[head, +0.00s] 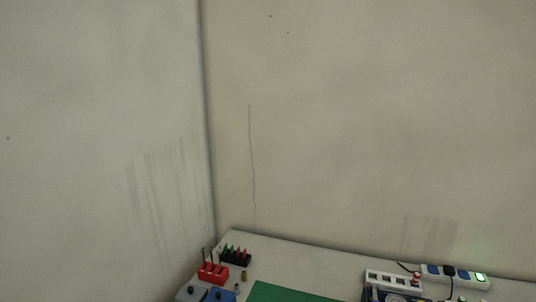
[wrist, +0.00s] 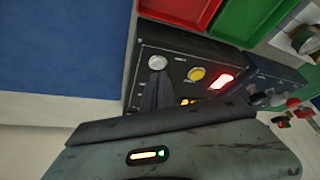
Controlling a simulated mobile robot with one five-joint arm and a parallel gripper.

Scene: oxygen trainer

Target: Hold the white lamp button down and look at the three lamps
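In the wrist view a dark panel (wrist: 180,52) carries a round white piece (wrist: 157,62), a round yellow piece (wrist: 197,74) and a bright red lit one (wrist: 221,80) in a slanting row. The white piece looks unlit; I cannot tell whether it is the button or a lamp. The yellow one shows colour, but whether it is lit is unclear. My gripper (wrist: 158,75) appears as a dark narrow wedge, its fingers together, with the tip just below the white piece. I cannot tell whether it touches or presses anything. The head view does not show my gripper.
Red (wrist: 185,10) and green (wrist: 250,20) trays lie behind the panel in the wrist view. Small amber lit marks (wrist: 188,101) show beside my gripper. In the head view a power strip (head: 455,275) and a red holder (head: 213,272) stand on the bench by the walls.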

